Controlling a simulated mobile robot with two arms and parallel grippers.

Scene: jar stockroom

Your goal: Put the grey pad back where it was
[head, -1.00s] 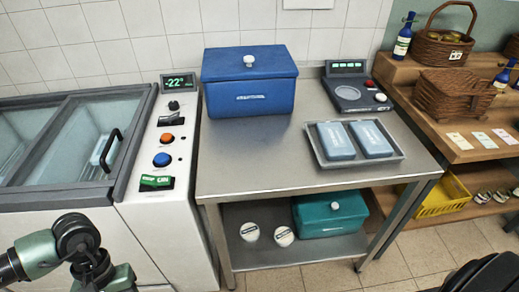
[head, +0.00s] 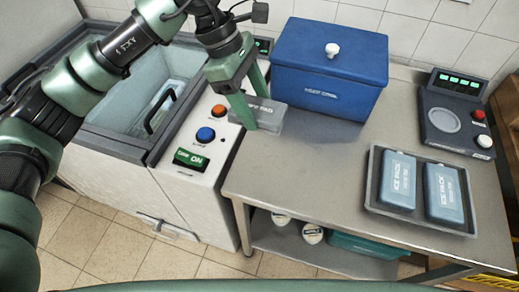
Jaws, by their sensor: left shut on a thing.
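The grey pad (head: 268,118) has lettering on it and is held by my left gripper (head: 250,112). The fingers point down and are shut on the pad's left part. The pad is at the left end of the steel table (head: 290,175), just in front of the blue lidded box (head: 325,85). I cannot tell whether it touches the table top. The gripper partly hides the pad. My right gripper is not in view.
A grey tray (head: 376,165) with two blue ice packs (head: 398,182) lies on the table's right. A dark scale (head: 450,110) stands behind it. The freezer (head: 110,150) and its button panel (head: 205,145) are at left. The table's front middle is clear.

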